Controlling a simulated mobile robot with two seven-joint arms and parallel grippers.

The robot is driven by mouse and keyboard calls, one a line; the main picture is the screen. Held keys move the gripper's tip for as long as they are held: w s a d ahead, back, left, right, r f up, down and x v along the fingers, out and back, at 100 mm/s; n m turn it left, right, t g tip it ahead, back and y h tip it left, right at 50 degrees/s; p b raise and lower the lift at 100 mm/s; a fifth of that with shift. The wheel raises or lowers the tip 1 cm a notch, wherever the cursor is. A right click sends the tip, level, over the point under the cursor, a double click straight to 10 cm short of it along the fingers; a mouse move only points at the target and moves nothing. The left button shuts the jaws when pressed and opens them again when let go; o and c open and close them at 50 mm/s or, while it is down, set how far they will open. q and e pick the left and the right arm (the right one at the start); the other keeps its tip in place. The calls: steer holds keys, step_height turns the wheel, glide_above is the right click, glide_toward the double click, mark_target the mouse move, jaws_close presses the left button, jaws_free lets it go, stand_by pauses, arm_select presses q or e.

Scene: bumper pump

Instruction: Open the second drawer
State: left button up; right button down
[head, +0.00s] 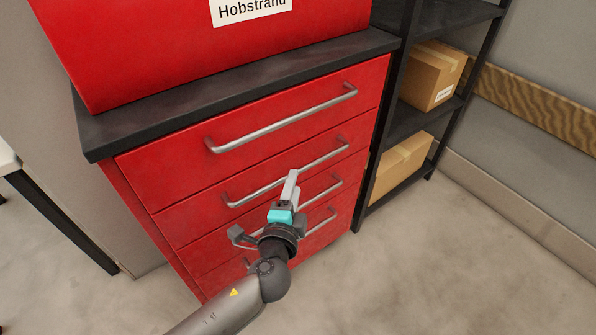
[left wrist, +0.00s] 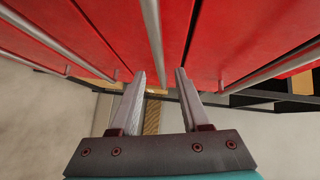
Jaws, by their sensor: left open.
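The red cabinet has a column of drawers, all looking shut, each with a long metal bar handle. The second drawer (head: 189,216) from the top has its handle (head: 243,196) partly behind my left gripper. My left gripper (head: 291,182) is in front of the cabinet with its fingertips at about the middle of that handle. My right gripper is not in view.
A large red chest (head: 200,45) stands on the dark cabinet top (head: 130,130). A black shelf (head: 405,120) with cardboard boxes (head: 432,75) stands close at the right. The floor (head: 450,260) at the front right is clear. A table leg (head: 65,222) is at the left.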

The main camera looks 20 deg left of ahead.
arm_select(q)
steer(key=shift+w+a+f+b, duration=0.1)
steer(key=shift+w+f+b, duration=0.05)
steer(key=shift+w, duration=0.85)
steer(key=shift+w+a+f+b, duration=0.1)
steer(key=shift+w+a+b, duration=0.1)
steer(key=shift+w, duration=0.75)
steer(key=shift+w+a+f+b, duration=0.1)
steer(key=shift+w+f+b, duration=0.05)
steer(key=shift+w, duration=0.85)
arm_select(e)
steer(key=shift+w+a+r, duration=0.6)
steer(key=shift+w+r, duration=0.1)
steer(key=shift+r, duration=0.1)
arm_select(q)
jaws_close()
